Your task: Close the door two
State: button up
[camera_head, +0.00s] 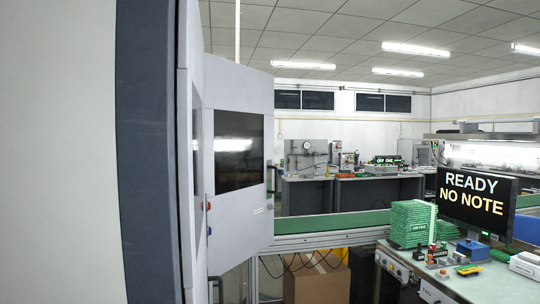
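A light grey door (235,100) with a dark rectangular window (238,150) stands swung out at an angle, left of centre in the head view. A narrow grey panel (190,60), seen nearly edge-on, is just left of it, with a dark handle (216,288) low beside it. Small red and blue buttons (209,207) show near the door's left edge. No label tells which part is door two. My gripper is not in view.
A large pale surface with a dark band (145,150) fills the left side, very close. A green conveyor (330,222) runs behind the door. At right, a workbench (455,282) holds stacked green boards (412,222) and a monitor (476,202). A cardboard box (316,280) sits below the conveyor.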

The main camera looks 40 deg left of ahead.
aim_at(238, 124)
jog(key=u, duration=1.6)
jog(key=i, duration=0.75)
jog(key=z, duration=0.3)
jog(key=i, duration=1.6)
jog(key=u, duration=0.2)
